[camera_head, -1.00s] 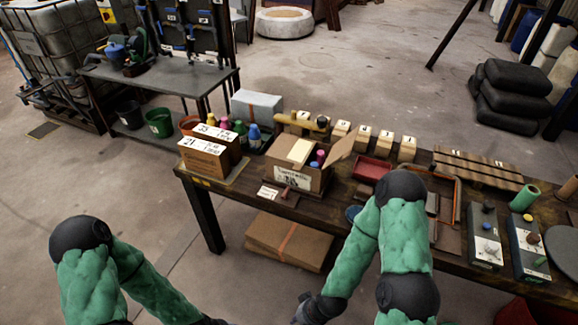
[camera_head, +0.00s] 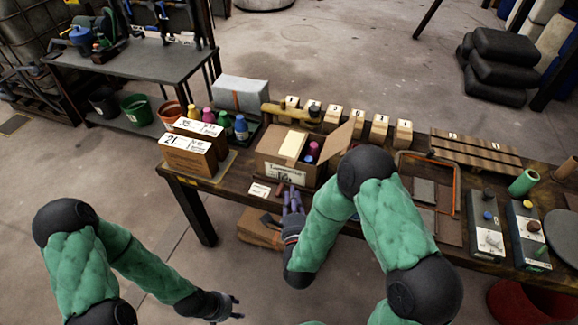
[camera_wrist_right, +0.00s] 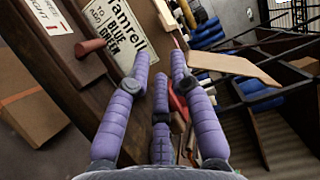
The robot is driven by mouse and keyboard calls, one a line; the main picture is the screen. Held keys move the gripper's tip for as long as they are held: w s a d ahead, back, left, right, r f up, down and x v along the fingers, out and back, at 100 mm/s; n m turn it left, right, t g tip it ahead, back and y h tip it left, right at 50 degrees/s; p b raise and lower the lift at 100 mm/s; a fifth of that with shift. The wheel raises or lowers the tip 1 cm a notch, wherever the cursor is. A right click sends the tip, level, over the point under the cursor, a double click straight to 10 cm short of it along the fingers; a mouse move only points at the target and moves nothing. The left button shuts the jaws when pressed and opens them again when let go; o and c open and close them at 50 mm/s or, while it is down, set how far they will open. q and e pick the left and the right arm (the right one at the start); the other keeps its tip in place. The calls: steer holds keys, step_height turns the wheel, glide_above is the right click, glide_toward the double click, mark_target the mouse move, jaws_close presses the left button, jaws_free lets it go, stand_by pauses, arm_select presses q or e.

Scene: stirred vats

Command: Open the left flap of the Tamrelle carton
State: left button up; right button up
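The Tamrelle carton (camera_head: 268,162) stands on the table with its printed label (camera_head: 284,171) facing me. A pale panel (camera_head: 292,146) lies across its top left; I cannot tell if it is a flap. A right flap (camera_head: 338,141) stands raised and tilted outward, with bottle tops between them. My right gripper (camera_head: 293,192) is open and empty, just in front of the carton's label side. In the right wrist view its spread purple fingers (camera_wrist_right: 160,68) are beside the label (camera_wrist_right: 115,32). My left gripper (camera_head: 236,307) looks open and empty, low in front of the table.
Two boxes (camera_head: 189,156) and several bottles stand left of the carton. A small card (camera_head: 260,190) and a red-brown handled object (camera_wrist_right: 90,47) lie in front. Numbered blocks (camera_head: 357,126) line the back. Trays and control boxes (camera_head: 487,228) fill the right.

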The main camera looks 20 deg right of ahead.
mark_target(290, 161)
steer(key=b+x, duration=0.2)
steer(key=x, duration=0.8)
steer(key=shift+w, duration=0.3)
jaws_close()
